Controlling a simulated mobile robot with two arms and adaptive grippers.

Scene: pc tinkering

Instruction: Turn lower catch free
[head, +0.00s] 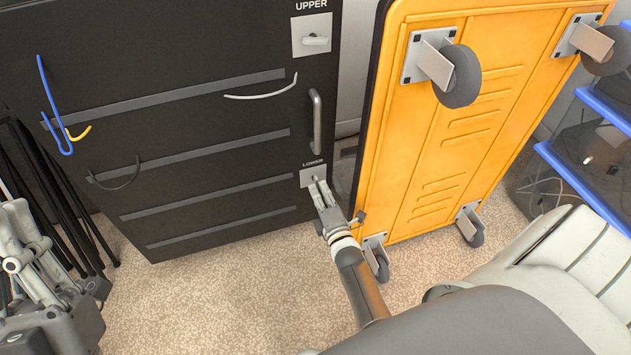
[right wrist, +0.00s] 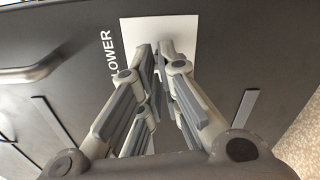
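The lower catch (right wrist: 166,47) is on a pale square plate (head: 307,177) low on the right side of the black cabinet front, under the word LOWER. My right gripper (head: 319,184) is at this plate. In the right wrist view its fingertips (right wrist: 159,58) are close together on both sides of the catch and look shut on it. The fingers hide most of the catch, so its exact angle is unclear. My left gripper (head: 18,225) is at the left edge of the head view, away from the cabinet front; its fingertips are not clear.
The upper catch (head: 315,39) lies sideways on its plate. A bar handle (head: 316,122) stands between the catches. Blue, yellow, grey and black cables (head: 262,96) hang on the cabinet. A yellow wheeled cart (head: 440,130) stands close on the right. Carpet (head: 220,300) is clear in front.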

